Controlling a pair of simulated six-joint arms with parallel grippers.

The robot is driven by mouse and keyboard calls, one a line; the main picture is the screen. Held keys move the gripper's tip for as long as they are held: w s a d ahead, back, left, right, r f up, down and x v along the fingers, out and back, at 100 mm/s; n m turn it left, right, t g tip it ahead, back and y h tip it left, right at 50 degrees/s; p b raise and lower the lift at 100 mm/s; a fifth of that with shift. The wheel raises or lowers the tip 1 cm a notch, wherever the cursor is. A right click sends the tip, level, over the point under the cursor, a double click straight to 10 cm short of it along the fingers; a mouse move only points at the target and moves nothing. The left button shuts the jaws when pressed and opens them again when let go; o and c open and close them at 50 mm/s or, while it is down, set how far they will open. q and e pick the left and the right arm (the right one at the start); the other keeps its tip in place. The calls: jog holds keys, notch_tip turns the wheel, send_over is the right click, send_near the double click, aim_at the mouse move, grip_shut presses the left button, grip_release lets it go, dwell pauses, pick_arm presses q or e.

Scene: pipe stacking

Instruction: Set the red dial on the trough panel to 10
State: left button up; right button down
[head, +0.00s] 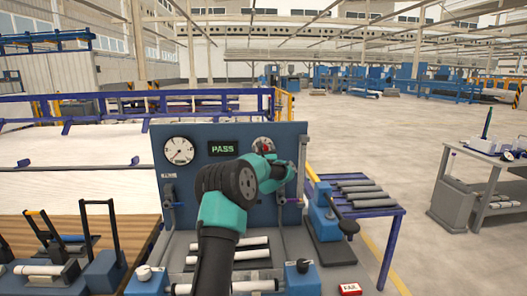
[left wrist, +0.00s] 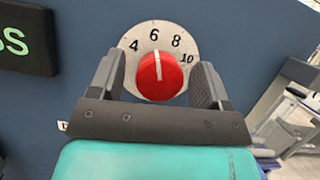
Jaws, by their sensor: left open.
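The red dial (left wrist: 160,76) sits on a round pale scale plate (left wrist: 185,46) marked 4, 6, 8 and 10, clockwise. Its white pointer line points nearly straight up, close to 6. My left gripper (left wrist: 158,85) is open, with one finger on each side of the dial in the left wrist view. I cannot tell whether the fingers touch it. In the head view the dial (head: 263,147) is partly hidden by my left gripper (head: 277,154) at the upper right of the blue trough panel (head: 200,132). My right gripper is in neither view.
A white gauge (head: 179,151) and a green PASS display (head: 222,148) are on the panel left of the dial. A blue press (head: 322,213) stands right of the panel. Several grey pipes lie on a blue table (head: 384,212) behind it.

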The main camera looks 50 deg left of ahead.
pick_arm(q)
jog(key=shift+c, duration=0.2)
jog(key=c, duration=0.9)
jog(key=shift+m, duration=0.6)
jog(key=m+t+h, duration=0.1)
jog(key=m, duration=0.1)
jog(key=m+t+h, duration=0.1)
jog(key=m, duration=0.1)
jog(key=shift+m, duration=0.3)
jog(key=m+t+h, duration=0.1)
jog(key=m, duration=0.2)
jog(key=m+h, duration=0.2)
jog(key=m, duration=0.1)
jog(key=shift+t, duration=0.4)
jog(key=m+h, duration=0.2)
jog(key=m, duration=0.3)
jog(key=shift+w+m+h, duration=0.1)
jog(key=shift+m+h, duration=0.7)
jog(key=shift+m, duration=1.4)
jog(key=shift+g, duration=0.3)
